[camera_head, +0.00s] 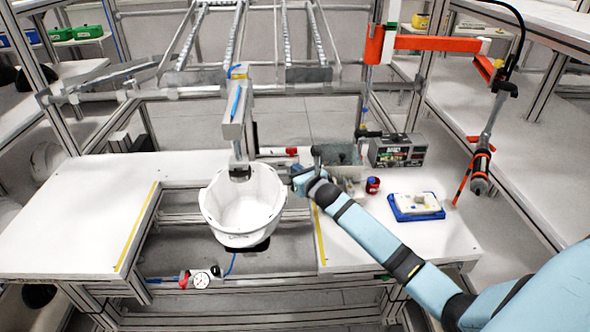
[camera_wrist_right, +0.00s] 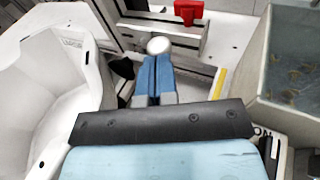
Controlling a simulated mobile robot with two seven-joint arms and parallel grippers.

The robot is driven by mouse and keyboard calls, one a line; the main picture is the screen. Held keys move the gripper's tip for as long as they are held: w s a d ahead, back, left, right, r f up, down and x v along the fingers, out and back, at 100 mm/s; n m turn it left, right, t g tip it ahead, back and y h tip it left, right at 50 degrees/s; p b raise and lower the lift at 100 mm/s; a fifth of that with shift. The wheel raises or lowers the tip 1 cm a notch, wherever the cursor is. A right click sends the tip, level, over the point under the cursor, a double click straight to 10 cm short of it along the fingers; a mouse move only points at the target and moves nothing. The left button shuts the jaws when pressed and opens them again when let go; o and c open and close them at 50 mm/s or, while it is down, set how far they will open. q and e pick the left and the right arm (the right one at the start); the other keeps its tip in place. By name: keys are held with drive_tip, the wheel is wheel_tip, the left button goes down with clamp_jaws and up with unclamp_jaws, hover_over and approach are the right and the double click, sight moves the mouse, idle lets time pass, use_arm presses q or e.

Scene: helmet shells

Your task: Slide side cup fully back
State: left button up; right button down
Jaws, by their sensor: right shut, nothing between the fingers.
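The white helmet shell (camera_head: 243,208) hangs open side up at a metal post (camera_head: 236,118) in the gap between the two table tops. My right gripper (camera_head: 294,180) is just right of the shell, shut and empty. In the right wrist view its blue fingers (camera_wrist_right: 157,80) are together, with the shell (camera_wrist_right: 50,85) to their left. A pale round-ended piece (camera_wrist_right: 158,46) shows just past the fingertips; I cannot tell if it is the side cup or whether the fingers touch it. My left gripper is not in view.
A grey bin (camera_head: 342,154) stands behind my right wrist. A red-and-blue pot (camera_head: 373,185), a blue tray (camera_head: 417,212) and a black-and-grey box (camera_head: 398,150) are on the right table. A pressure gauge (camera_head: 201,281) is below the shell. The left table top (camera_head: 75,220) is mostly clear.

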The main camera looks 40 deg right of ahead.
drive_tip(key=shift+w+f, duration=0.1)
drive_tip(key=shift+w, duration=0.45)
drive_tip(key=w, duration=0.1)
drive_tip(key=w+d, duration=0.1)
drive_tip(key=d, duration=0.1)
drive_tip(key=shift+w+r+b, duration=0.25)
drive_tip(key=shift+w+b, duration=0.15)
